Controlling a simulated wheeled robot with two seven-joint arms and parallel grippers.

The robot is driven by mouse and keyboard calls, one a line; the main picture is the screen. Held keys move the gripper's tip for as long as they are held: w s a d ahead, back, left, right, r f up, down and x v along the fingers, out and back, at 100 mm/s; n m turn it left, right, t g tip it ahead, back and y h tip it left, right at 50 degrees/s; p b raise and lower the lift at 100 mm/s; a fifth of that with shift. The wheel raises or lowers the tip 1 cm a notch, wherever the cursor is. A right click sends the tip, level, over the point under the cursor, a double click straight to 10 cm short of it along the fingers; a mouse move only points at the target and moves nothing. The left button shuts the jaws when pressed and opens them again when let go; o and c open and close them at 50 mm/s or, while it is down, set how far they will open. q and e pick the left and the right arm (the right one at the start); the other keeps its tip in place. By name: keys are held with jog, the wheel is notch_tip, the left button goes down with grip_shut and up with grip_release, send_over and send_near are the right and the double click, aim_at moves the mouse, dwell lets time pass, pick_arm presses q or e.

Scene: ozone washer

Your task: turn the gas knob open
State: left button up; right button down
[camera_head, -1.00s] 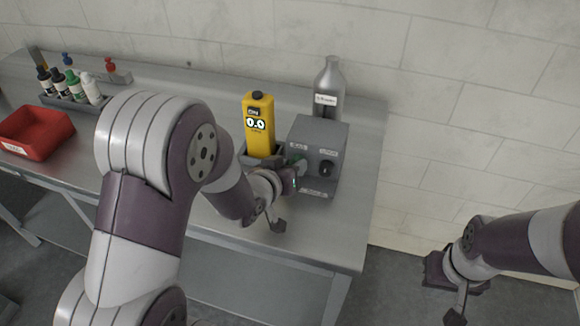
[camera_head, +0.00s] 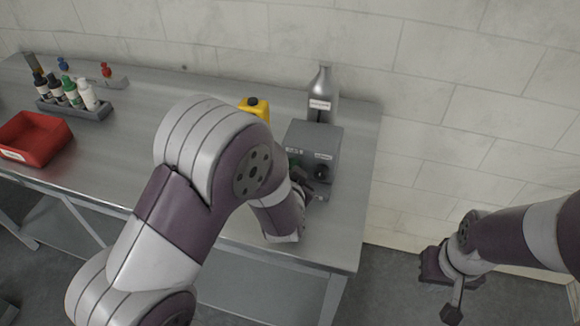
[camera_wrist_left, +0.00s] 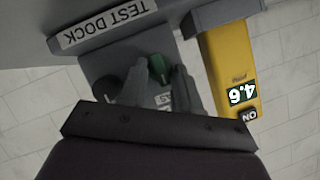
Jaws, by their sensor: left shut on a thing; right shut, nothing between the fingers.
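The grey box (camera_head: 325,140) stands on the bench and has a green knob and a black knob (camera_head: 321,172) on its front. My left gripper (camera_wrist_left: 160,75) is shut on the green knob (camera_wrist_left: 158,66), with one finger on each side of it. In the head view my left arm hides most of this hand. My right gripper (camera_head: 452,312) is shut and empty, off to the right of the bench.
A yellow meter (camera_wrist_left: 228,70) reading 4.6 stands beside the box by the TEST DOCK label (camera_wrist_left: 104,25). A silver bottle (camera_head: 322,92) is behind the box. A red bin (camera_head: 38,137) and a bottle rack (camera_head: 95,112) are at the left.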

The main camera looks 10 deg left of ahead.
pick_arm(q)
jog(key=shift+m+y, duration=0.3)
dwell(0.5)
jog(key=o, duration=1)
jog(key=shift+o, duration=0.2)
jog(key=p+v, duration=0.1)
jog(key=v, duration=1.1)
jog(key=shift+s+p, duration=0.25)
jog(key=shift+p, duration=0.05)
jog(key=shift+d, duration=0.1)
